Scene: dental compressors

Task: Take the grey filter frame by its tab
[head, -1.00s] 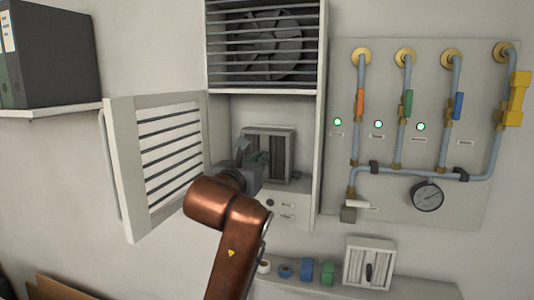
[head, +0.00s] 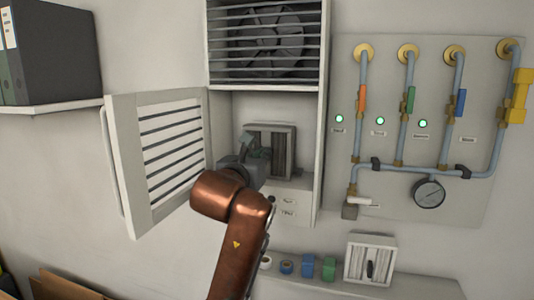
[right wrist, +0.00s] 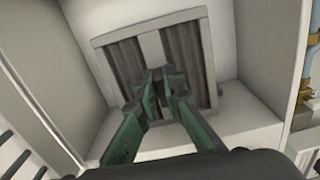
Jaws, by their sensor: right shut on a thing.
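The grey filter frame (head: 289,150), with dark pleats and a pale middle bar, stands upright in the open cabinet bay below the fan. It also shows in the right wrist view (right wrist: 122,62). My right gripper (head: 254,148) is in front of the frame. In the right wrist view its green fingers (right wrist: 167,84) are closed together at the frame's middle bar, shut on the tab, which the fingertips hide. My left gripper is not in view.
The louvred cabinet door (head: 160,160) stands open at left. A pipe panel (head: 480,190) with coloured valves and a gauge is at right. Below, a shelf (head: 345,291) holds tape rolls and a white-framed filter (head: 370,262) with a dark tab.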

